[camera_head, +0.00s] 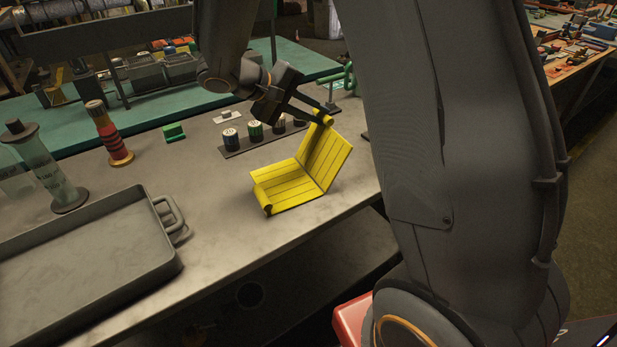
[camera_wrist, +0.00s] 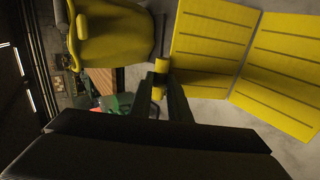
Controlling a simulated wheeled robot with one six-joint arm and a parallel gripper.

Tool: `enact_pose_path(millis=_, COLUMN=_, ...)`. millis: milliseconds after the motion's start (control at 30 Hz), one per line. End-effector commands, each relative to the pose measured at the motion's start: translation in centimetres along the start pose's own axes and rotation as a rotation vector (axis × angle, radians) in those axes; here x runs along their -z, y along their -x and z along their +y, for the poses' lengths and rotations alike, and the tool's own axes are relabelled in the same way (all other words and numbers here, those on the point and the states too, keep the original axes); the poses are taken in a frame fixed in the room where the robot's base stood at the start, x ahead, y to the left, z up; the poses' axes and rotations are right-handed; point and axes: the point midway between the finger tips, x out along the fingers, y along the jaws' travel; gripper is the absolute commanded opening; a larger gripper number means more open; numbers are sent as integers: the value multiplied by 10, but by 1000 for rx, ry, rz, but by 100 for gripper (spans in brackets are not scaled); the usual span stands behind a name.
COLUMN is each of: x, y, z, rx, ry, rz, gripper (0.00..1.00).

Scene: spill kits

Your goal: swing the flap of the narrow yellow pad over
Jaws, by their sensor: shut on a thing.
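The narrow yellow pad (camera_head: 288,189) lies on the grey bench near its front edge, with a rolled edge at its near left end. Its flap (camera_head: 328,158) stands up at a steep tilt from the fold on the right side. My gripper (camera_head: 318,117) is shut on the yellow grip at the flap's top edge. In the wrist view, my gripper (camera_wrist: 168,88) has its fingers at a small yellow piece, with the flap (camera_wrist: 210,45) and the flat part of the pad (camera_wrist: 283,72) to the right.
A dark rack of small labelled jars (camera_head: 255,132) stands just behind the pad. A grey tray (camera_head: 178,262), a red-banded cylinder (camera_head: 107,135) and a green block (camera_head: 174,132) are to the left. The bench's front edge is close. A yellow curved thing (camera_wrist: 112,35) shows in the wrist view.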

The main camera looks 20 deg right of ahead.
Motion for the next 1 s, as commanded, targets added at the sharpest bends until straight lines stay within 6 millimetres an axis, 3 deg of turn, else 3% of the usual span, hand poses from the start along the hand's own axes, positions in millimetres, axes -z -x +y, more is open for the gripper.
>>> enact_pose_path(millis=1000, x=1, y=28, z=-17, rx=-222, ry=3, rz=1, gripper=0)
